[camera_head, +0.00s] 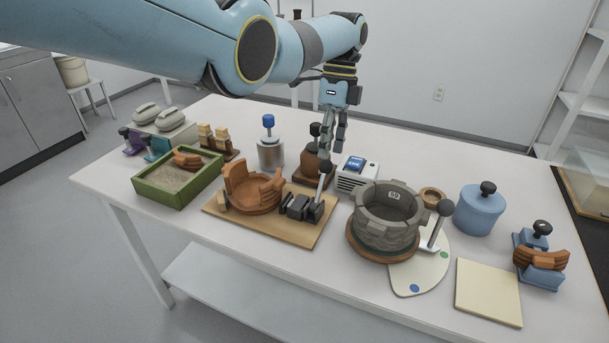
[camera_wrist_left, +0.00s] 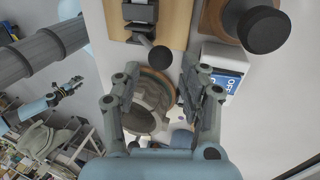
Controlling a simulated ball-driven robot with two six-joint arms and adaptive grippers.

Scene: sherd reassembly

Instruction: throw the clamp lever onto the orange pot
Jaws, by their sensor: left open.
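The orange pot (camera_head: 252,190), a partial ring of brown-orange sherds, sits on a wooden board (camera_head: 240,225). A dark clamp (camera_head: 298,207) stands at the board's right side, beside the pot. Its lever (camera_head: 321,186) stands up, tilted slightly, and ends in a dark round knob (camera_wrist_left: 160,58). My left gripper (camera_head: 333,150) is open and empty, pointing down above the lever's top. In the left wrist view the knob shows near and beyond the open fingertips (camera_wrist_left: 160,75); contact cannot be told. What seems to be my right gripper (camera_wrist_left: 70,87) shows small at the left there.
A white switch box (camera_head: 357,178) and a brown stand with a dark knob (camera_head: 313,165) are close behind the lever. A grey stone pot (camera_head: 387,220) stands to the right, with another upright lever (camera_head: 438,222) beside it. A green sand tray (camera_head: 178,178) is at left.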

